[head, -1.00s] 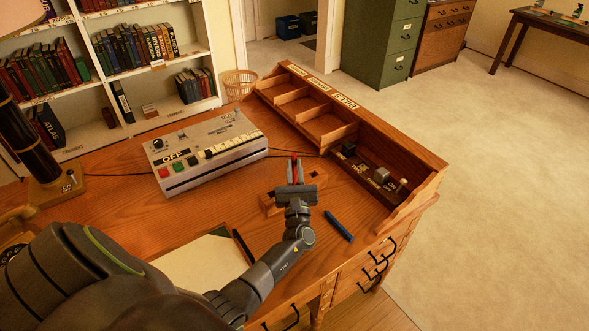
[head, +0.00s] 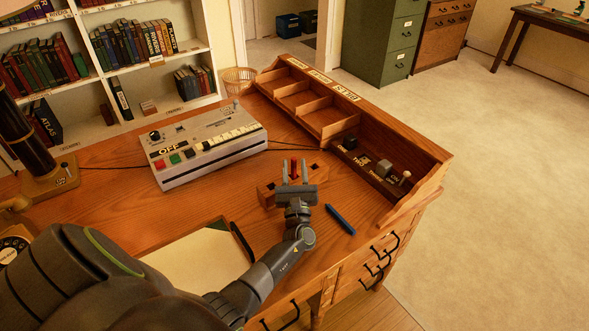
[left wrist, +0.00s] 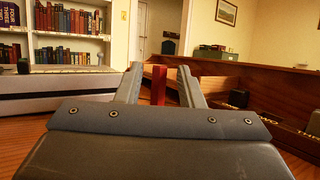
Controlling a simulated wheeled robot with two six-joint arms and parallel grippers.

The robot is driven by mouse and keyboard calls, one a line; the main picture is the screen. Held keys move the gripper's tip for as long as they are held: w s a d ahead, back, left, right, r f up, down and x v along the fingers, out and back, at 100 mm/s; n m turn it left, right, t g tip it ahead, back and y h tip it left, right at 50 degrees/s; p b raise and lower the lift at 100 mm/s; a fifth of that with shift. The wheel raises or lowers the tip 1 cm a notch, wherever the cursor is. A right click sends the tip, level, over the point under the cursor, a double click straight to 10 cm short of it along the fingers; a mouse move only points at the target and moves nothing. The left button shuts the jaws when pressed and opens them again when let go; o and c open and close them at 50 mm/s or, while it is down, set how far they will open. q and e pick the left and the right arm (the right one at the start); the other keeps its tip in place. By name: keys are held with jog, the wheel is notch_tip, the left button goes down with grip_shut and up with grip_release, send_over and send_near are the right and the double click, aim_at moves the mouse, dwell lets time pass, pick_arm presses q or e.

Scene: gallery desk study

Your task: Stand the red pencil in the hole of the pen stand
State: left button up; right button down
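The red pencil (head: 294,168) stands upright at the wooden pen stand (head: 265,194) on the desk. In the left wrist view the red pencil (left wrist: 159,85) shows between the two fingers, with a gap on each side. My left gripper (head: 294,169) is open around the pencil and not touching it as far as I can see. The left gripper (left wrist: 160,80) also hides the pencil's lower end, so its seat in the hole does not show. The gripper covers the middle of the stand. My right gripper is not in view.
A blue pen (head: 340,219) lies on the desk to the right of my left wrist. A grey button console (head: 205,150) stands behind left. A wooden organizer (head: 325,120) lines the back right edge. A paper pad (head: 200,272) lies in front.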

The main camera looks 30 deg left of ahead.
pick_arm(q)
jog(key=shift+o, duration=0.2)
jog(key=shift+r, duration=0.1)
jog(key=shift+r, duration=0.25)
notch_tip(320, 180, up, 9)
jog(key=p, duration=0.1)
jog(key=shift+r, duration=0.2)
dwell(0.8)
